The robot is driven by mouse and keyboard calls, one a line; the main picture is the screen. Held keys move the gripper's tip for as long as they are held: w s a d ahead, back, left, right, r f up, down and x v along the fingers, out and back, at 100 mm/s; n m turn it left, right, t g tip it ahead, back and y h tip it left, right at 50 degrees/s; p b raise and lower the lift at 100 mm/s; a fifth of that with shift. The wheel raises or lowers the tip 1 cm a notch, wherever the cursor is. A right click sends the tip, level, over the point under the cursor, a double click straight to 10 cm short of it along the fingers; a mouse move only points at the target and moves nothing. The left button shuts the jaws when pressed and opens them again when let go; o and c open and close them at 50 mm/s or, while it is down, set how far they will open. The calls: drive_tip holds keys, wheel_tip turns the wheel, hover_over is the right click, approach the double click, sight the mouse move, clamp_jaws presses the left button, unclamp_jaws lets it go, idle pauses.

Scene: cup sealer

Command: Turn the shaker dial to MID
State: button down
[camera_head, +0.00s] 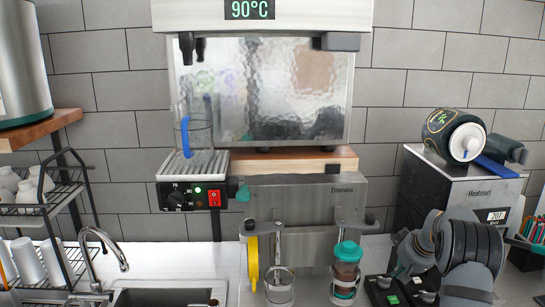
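A low black control panel (400,291) stands at the lower right, with dark knobs and a green lit button; its labels are too small to read. I cannot tell for sure that one of these knobs is the shaker dial, or where it points. My dark arm comes in at the right, over and behind the panel. My gripper (406,253) seems to be the dark end at the arm's left side, just above the panel. Its fingers blend with the arm, so I cannot tell whether it is open or shut, or whether it touches a knob.
A steel machine (300,208) holds a clear cup (280,288) and a teal-lidded cup (346,270). A dispenser panel (190,196) has another dial and a red switch. A Heatmart box (488,190) stands behind my arm. A sink (165,297) is at lower left.

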sight(382, 286)
wheel_tip(382, 286, down, 5)
drive_tip(key=b, duration=0.4)
drive_tip(key=shift+f, duration=0.15)
drive_tip(key=shift+w+a, duration=0.3)
drive_tip(key=shift+w, duration=0.15)
idle(0.8)
drive_tip(key=shift+s+a+b, duration=0.15)
drive_tip(key=shift+a+b, duration=0.3)
drive_tip(key=shift+b, duration=0.45)
drive_tip(key=shift+a+b, duration=0.6)
drive_tip(key=shift+b, duration=0.45)
drive_tip(key=shift+b, duration=0.4)
